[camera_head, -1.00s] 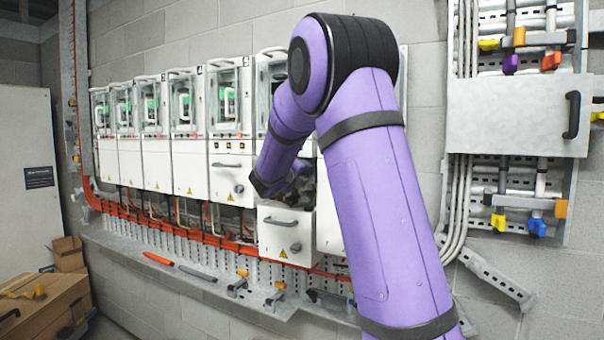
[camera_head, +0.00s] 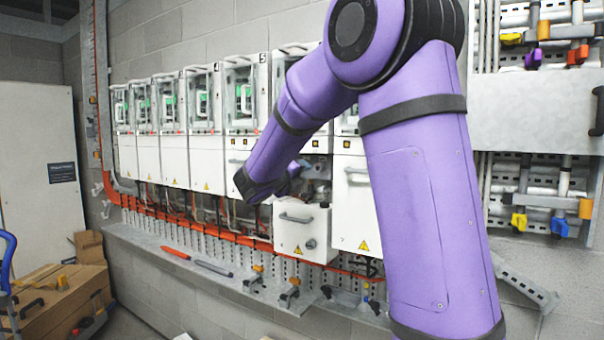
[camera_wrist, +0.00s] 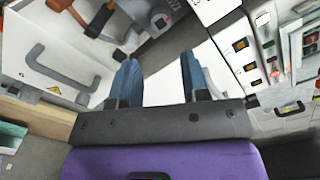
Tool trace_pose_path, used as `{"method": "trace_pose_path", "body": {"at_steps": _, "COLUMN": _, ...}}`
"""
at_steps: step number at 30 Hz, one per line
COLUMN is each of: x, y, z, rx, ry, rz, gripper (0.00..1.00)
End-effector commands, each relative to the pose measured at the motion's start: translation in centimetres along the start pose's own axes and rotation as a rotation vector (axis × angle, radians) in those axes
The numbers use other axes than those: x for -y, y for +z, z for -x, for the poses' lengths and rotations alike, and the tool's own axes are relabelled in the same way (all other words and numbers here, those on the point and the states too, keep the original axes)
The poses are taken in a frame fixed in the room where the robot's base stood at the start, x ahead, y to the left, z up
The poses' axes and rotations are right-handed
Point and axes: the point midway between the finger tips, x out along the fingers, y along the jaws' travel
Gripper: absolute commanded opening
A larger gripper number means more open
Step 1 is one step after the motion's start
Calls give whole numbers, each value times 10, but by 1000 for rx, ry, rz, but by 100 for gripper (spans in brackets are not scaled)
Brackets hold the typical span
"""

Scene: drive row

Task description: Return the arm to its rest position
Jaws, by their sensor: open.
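My purple arm (camera_head: 420,200) rises from the bottom right and bends at a black-banded elbow near the top edge. Its forearm (camera_head: 285,130) slopes down left towards the cabinet row. In the head view my gripper is mostly hidden at the dark wrist end, near the pulled-out white drawer. In the wrist view my gripper (camera_wrist: 157,64) has its two blue fingers apart with nothing gripped between them. The pulled-out drawer (camera_head: 303,238) has a grey handle and a yellow warning sign. The drawer front also shows at the left of the wrist view (camera_wrist: 50,68).
A row of white drive cabinets (camera_head: 207,160) lines the wall. A metal ledge (camera_head: 190,268) below holds a red pen-like tool and small fittings. A grey wall panel (camera_head: 535,112) with pipes and valves stands right of my arm.

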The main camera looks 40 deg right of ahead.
Motion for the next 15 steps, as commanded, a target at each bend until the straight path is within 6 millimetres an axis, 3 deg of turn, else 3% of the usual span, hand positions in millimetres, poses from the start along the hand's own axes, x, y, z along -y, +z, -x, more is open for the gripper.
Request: {"method": "trace_pose_path", "body": {"at_steps": 15, "x": 2, "y": -3, "z": 0, "rx": -11, "ry": 7, "rz": -24, "gripper": 42}}
